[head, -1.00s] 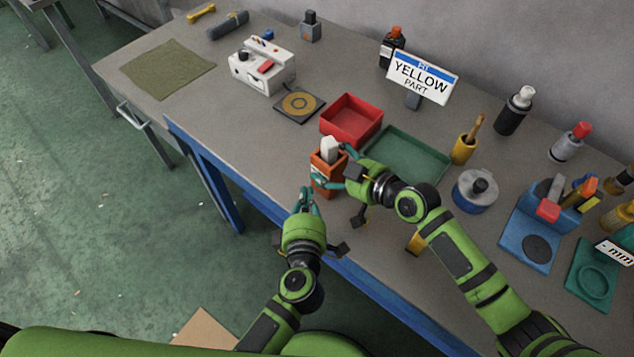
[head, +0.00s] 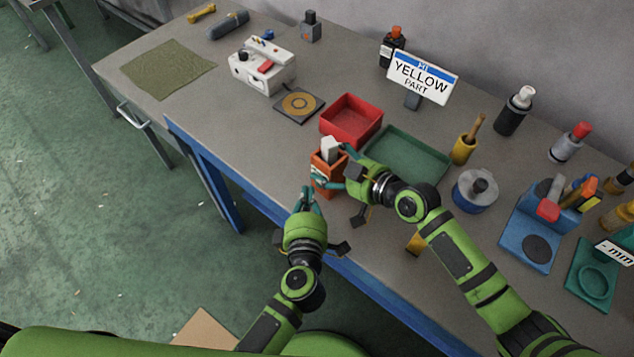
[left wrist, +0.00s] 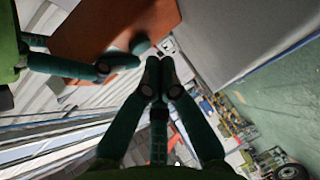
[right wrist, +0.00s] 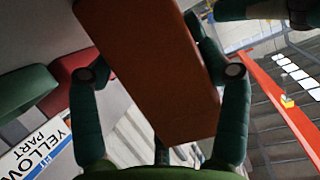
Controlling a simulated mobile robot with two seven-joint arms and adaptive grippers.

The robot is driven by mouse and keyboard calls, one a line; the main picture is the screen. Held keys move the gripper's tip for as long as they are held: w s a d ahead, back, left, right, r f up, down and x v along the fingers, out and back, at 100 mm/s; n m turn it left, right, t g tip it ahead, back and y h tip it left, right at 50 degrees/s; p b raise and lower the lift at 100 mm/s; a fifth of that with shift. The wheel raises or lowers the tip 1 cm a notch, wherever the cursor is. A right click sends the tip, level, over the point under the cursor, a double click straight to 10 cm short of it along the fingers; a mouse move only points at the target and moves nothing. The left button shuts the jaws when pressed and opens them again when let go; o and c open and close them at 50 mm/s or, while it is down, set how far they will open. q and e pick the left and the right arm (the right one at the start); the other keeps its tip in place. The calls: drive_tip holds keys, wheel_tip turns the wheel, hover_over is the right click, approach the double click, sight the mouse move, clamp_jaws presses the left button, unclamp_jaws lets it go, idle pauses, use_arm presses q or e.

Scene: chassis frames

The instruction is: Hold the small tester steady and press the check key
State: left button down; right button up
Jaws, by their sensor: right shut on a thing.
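The small tester looks like an orange box (head: 325,182) with a pale block (head: 330,149) at its top. It is at the front edge of the bench, left of the green tray. My right gripper (head: 338,166) is shut on it from the right. In the right wrist view its orange side (right wrist: 150,70) fills the space between the fingers. My left gripper (head: 309,191) is shut and empty, just in front of the tester. In the left wrist view its joined fingertips (left wrist: 157,68) are close to the orange body (left wrist: 115,32); I cannot tell whether they touch. I cannot make out the check key.
A red tray (head: 351,121) and a green tray (head: 408,156) lie behind the tester. A white device with a red block (head: 262,70) and a dark pad (head: 299,104) are further left. A sign reading YELLOW PART (head: 422,78) stands behind. Bottles and fixtures crowd the right.

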use_arm(q)
drive_tip(key=shift+w+d, duration=0.15)
drive_tip(key=shift+w, duration=0.1)
use_arm(e)
drive_tip(key=shift+s+f, duration=0.1)
drive_tip(key=shift+f, duration=0.15)
use_arm(q)
drive_tip(key=shift+w+d, duration=0.3)
idle(0.4)
idle(0.4)
drive_tip(key=shift+s+a, duration=0.55)
drive_tip(key=shift+s, duration=0.1)
drive_tip(key=s+a, duration=0.1)
drive_tip(key=s, duration=0.1)
drive_tip(key=s+a, duration=0.1)
drive_tip(key=a, duration=0.1)
drive_tip(key=shift+s+a, duration=0.15)
drive_tip(key=shift+s, duration=0.2)
idle(0.4)
